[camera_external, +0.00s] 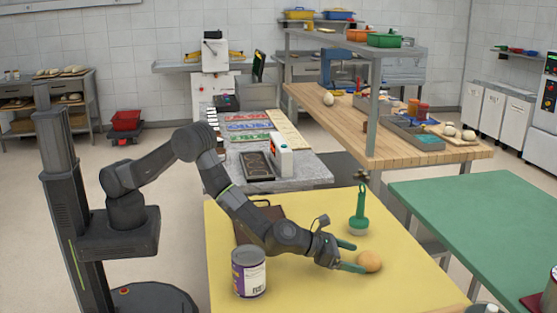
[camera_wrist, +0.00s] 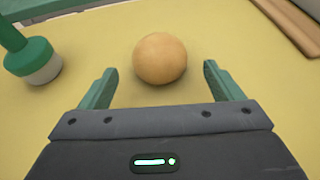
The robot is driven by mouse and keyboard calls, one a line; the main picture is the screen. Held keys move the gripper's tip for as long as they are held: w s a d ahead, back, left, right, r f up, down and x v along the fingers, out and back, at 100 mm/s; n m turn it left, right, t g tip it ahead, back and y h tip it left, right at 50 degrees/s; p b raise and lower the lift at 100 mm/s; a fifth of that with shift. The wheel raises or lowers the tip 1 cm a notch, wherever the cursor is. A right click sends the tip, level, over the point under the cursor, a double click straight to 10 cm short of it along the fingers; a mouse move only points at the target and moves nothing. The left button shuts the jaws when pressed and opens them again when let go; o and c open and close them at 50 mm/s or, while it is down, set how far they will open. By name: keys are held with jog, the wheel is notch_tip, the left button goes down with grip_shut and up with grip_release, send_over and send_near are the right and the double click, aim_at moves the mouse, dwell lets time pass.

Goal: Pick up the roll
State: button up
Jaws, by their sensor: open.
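The roll (camera_external: 369,261) is a small round tan bun on the yellow table (camera_external: 420,285). In the wrist view the roll (camera_wrist: 160,58) lies just ahead of my gripper, roughly centred between the lines of its two green fingers. My gripper (camera_external: 349,257) is open and low over the table beside the roll. In the wrist view my gripper (camera_wrist: 157,88) has its fingers spread wider than the roll, with nothing held.
A green-handled tool with a pale base (camera_external: 358,215) stands behind the roll; it also shows in the wrist view (camera_wrist: 32,62). A purple-labelled can (camera_external: 248,272) stands left of my gripper. A brown board (camera_external: 258,222) lies behind my arm. The table's front right is clear.

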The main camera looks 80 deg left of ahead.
aim_at(360, 259)
jog(key=shift+p+x, duration=0.45)
jog(key=shift+x, duration=1.7)
jog(key=shift+r, duration=0.15)
jog(key=shift+c, duration=0.5)
jog(key=c, duration=0.9)
